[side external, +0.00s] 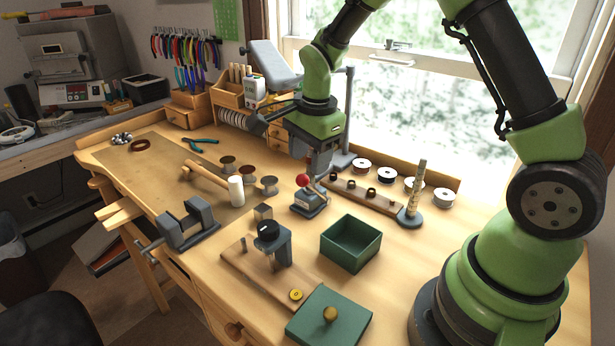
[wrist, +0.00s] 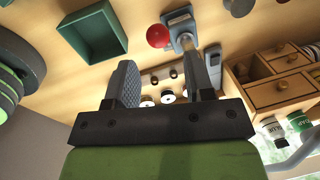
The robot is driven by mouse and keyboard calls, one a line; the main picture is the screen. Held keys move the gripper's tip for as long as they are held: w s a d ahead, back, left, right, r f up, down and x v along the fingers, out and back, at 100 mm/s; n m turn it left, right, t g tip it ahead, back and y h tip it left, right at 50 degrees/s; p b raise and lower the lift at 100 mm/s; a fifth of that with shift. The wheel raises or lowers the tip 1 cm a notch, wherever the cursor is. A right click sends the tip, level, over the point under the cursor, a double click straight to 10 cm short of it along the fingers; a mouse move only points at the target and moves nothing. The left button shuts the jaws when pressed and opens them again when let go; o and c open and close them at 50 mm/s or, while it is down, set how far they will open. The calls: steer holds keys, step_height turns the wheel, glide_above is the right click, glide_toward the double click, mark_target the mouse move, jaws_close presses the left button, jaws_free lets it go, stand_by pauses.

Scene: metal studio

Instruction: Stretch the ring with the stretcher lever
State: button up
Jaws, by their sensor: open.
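The stretcher (side external: 309,203) is a small blue-grey device on the bench, with a red ball knob (side external: 302,180) on its lever. In the wrist view the red knob (wrist: 158,36) lies beyond the fingertips, with the stretcher body (wrist: 182,32) to its right. My gripper (side external: 318,172) is just above and beside the knob in the side view. In the wrist view its two fingers (wrist: 163,72) are apart with nothing between them. I cannot make out a ring on the stretcher. Small dark rings (side external: 371,192) sit on a wooden strip (side external: 345,188) behind it.
An open green box (side external: 350,256) stands in front right. A tapered rod on a round base (side external: 411,216) stands right of the strip. A grey press (side external: 272,246), a white-headed mallet (side external: 236,191) and a vise (side external: 187,226) are to the left. White spools (side external: 387,173) line the window side.

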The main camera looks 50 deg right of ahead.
mark_target(306, 183)
steer(key=f, duration=0.6)
steer(key=shift+w+f, duration=0.35)
steer(key=shift+w, duration=0.05)
steer(key=shift+c, duration=0.2)
